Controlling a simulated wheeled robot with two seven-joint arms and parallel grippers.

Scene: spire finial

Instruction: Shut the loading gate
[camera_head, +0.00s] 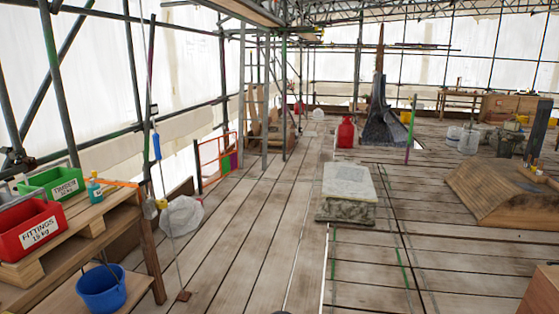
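The loading gate appears to be the small orange-red framed gate (216,158) at the left edge of the deck, in the middle distance. It has pale panels, with a green and a purple patch low on its right side. It stands upright near the scaffold poles. I cannot tell from here whether it is fully open or partly shut, and no latch can be made out. Neither of my grippers shows in the head view.
A wooden bench (128,222) with red (32,228) and green (52,181) bins stands at near left. A stone block (348,192) stands centre right. The planks between are mostly clear.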

